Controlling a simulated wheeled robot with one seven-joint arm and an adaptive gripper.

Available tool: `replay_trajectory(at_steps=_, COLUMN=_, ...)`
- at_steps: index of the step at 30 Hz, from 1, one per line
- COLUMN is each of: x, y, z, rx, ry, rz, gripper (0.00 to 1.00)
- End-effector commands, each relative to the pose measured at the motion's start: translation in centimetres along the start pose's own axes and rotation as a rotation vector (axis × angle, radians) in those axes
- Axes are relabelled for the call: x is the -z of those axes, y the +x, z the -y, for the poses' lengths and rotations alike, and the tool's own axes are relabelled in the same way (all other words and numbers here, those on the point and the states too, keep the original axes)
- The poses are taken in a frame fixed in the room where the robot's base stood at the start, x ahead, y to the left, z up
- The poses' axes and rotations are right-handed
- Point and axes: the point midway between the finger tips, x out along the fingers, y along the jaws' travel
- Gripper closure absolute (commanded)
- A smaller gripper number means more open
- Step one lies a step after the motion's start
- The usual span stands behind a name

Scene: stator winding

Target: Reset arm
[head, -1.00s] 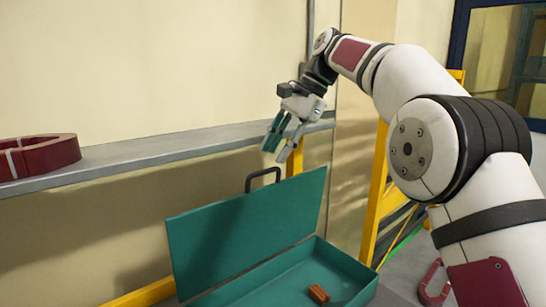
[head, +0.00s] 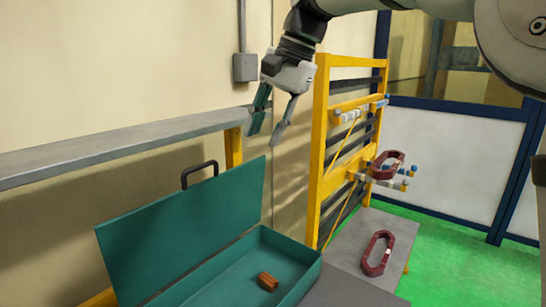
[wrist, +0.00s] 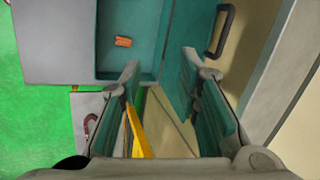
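My gripper (head: 271,120) hangs in the air above and to the right of the open teal toolbox (head: 215,272) in the head view. Its two fingers are apart and nothing is between them. In the wrist view the gripper (wrist: 160,85) also shows spread fingers, with floor and yellow frame seen through the gap. My white arm reaches in from the upper right of the head view.
A small orange-brown block (head: 267,281) lies in the toolbox. A grey shelf (head: 110,148) runs along the wall at left. A yellow rack (head: 317,155) holds a dark red ring (head: 387,164); another ring (head: 377,254) lies on a grey surface below. Green floor is free at right.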

Motion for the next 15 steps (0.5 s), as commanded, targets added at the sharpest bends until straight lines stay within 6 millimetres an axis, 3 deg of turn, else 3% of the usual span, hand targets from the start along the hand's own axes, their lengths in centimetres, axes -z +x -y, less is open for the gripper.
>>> replay_trajectory(at_steps=6, x=-2.3, y=-2.3, z=-7.2, rx=-0.031, ry=-0.093, rz=-0.112, gripper=0.69)
replay_trajectory(at_steps=15, x=-6.5, y=-2.4, z=-17.6, rx=-0.104, ry=-0.24, rz=-0.244, gripper=0.69)
